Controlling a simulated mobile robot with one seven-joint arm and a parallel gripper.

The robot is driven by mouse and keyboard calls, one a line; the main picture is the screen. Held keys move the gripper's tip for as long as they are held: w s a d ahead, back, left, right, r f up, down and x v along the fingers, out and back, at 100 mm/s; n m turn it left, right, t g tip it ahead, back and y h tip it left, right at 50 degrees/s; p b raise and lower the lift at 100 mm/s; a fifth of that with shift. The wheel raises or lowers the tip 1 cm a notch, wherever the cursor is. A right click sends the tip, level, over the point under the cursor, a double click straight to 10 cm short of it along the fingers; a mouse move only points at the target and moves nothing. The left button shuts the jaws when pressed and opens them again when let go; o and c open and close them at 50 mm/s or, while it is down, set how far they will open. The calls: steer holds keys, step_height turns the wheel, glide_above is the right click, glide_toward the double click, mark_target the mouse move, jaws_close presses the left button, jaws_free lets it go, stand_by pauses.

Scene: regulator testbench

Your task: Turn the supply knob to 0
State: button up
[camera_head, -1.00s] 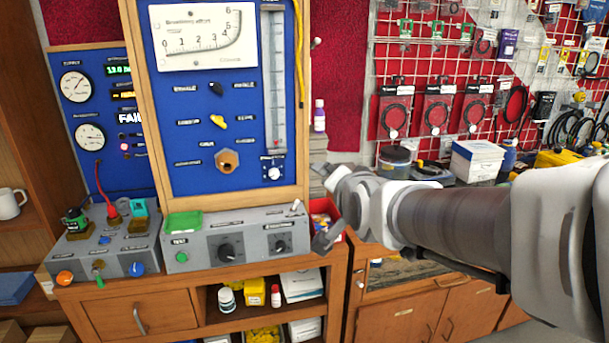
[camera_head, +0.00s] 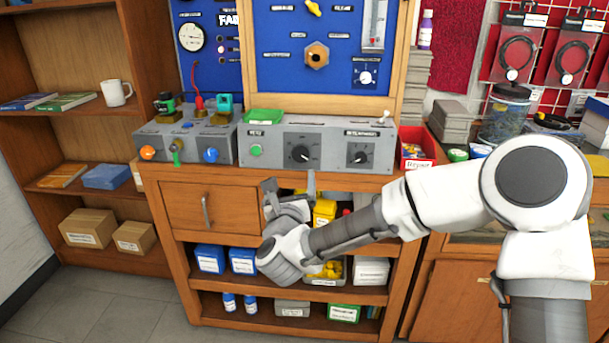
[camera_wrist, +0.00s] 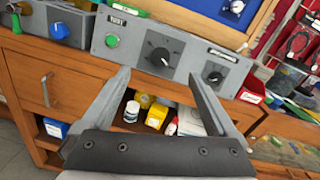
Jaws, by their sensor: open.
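A grey control box (camera_head: 270,135) on the wooden bench carries a larger black knob (camera_head: 302,152) and a smaller black knob (camera_head: 360,157). Their labels are too small to read, so I cannot tell which is the supply knob. The larger knob (camera_wrist: 160,56) and smaller knob (camera_wrist: 214,73) also show in the wrist view. The larger knob's white mark appears to point toward the lower right. My gripper (camera_head: 290,185) is open and empty, in front of and below the larger knob, apart from it. In the wrist view, the larger knob appears between my fingertips (camera_wrist: 160,75).
A green button (camera_head: 256,150) is left of the larger knob. A second grey box (camera_head: 190,143) with orange and blue knobs stands at left. A red bin (camera_head: 415,150) is at right. Shelves below hold bottles and boxes. A drawer handle (camera_head: 207,210) sticks out.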

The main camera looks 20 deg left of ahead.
step_height(320, 180, down, 2)
steer(key=m, duration=0.2)
steer(key=h+b, duration=0.1)
steer(key=b, duration=0.2)
glide_toward(300, 154)
steer(key=shift+m, duration=0.3)
steer(key=x, duration=0.9)
steer(key=shift+w, duration=0.1)
steer(key=shift+c, duration=0.3)
steer(key=c, duration=1.3)
